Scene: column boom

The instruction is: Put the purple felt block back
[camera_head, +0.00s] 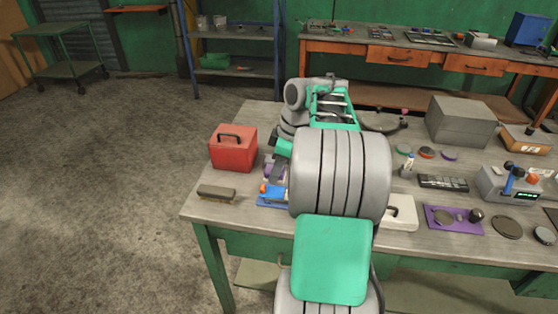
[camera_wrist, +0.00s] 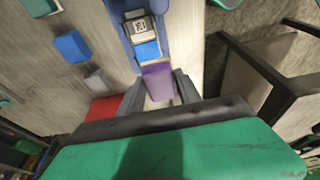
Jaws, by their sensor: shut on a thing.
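The purple felt block (camera_wrist: 157,78) is between the two fingers of my gripper (camera_wrist: 158,86) in the wrist view, and the fingers are shut on it. Just beyond it in that view is a blue holder (camera_wrist: 123,40) with a light blue piece and a grey piece with a printed label in it. The purple block lines up with that row; I cannot tell whether it touches the holder. In the head view my arm hides much of this area; part of the blue holder (camera_head: 272,201) shows beside it.
A red toolbox (camera_head: 233,150) and a brush (camera_head: 217,193) stand near the table's left edge. A loose blue block (camera_wrist: 72,46) and a grey block (camera_wrist: 97,79) lie on the table in the wrist view. A large grey box (camera_head: 462,121) and several small items occupy the right side.

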